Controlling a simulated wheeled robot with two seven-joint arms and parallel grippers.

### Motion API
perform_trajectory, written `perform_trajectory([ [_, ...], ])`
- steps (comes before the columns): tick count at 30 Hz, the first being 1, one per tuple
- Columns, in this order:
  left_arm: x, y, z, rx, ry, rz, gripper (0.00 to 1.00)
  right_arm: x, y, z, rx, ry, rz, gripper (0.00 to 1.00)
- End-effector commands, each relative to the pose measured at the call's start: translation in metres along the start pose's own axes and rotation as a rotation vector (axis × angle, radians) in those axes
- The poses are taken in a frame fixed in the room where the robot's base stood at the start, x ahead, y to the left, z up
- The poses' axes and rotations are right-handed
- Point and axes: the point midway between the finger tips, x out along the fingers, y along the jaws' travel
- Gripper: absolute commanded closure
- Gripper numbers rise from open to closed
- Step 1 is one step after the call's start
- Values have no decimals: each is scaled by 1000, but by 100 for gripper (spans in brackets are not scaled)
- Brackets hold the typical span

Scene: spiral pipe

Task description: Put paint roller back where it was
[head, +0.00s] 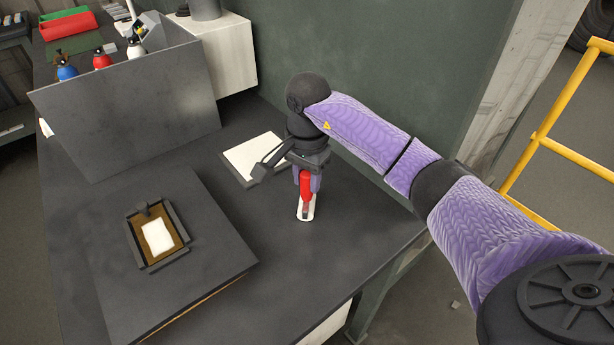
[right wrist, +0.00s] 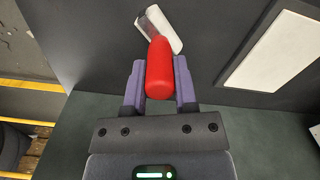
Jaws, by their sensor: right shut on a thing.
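The paint roller has a red handle (head: 305,184) and a white roller end (head: 306,208). My right gripper (head: 308,180) is shut on the red handle, with the roller end pointing down over the dark table near its right side. In the right wrist view the red handle (right wrist: 159,68) sits between the purple fingers, and the white end (right wrist: 158,29) lies beyond it. I cannot tell whether the white end touches the table. My left gripper is not in view.
A white panel in a dark frame (head: 251,157) lies left of my right gripper. A dark-framed tray with a white pad (head: 158,237) lies on a raised dark board (head: 205,270). A grey upright panel (head: 135,110) stands before several bottles. A wall is behind; a yellow rail (head: 572,155) is right.

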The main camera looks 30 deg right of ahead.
Motion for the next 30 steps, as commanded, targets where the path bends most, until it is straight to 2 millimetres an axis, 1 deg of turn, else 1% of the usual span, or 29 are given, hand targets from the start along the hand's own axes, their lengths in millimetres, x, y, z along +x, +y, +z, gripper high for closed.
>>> perform_trajectory([
  [1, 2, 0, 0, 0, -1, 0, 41, 3, 0, 0, 0, 0, 0, 100],
  [2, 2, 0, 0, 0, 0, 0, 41, 2, 0, 0, 0, 0, 0, 58],
  [3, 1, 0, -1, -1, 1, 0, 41, 2, 0, 0, 0, 0, 0, 50],
  [6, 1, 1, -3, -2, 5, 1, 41, 1, 0, 0, 0, 0, 0, 29],
  [13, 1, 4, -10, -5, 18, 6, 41, 1, 0, 0, 0, 0, 0, 29],
  [16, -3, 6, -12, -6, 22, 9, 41, -6, 0, 0, 0, 1, -2, 29],
  [17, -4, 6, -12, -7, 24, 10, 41, -11, 0, 0, 0, 2, -3, 29],
  [19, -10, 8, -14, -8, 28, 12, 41, -30, 0, -1, 1, 4, -4, 29],
  [24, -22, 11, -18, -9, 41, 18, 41, -81, 0, -1, 1, 4, -6, 29],
  [27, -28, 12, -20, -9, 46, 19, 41, -103, 0, 0, 1, 3, -4, 29],
  [30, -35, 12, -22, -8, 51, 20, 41, -118, 0, 0, 1, 2, -2, 29],
])
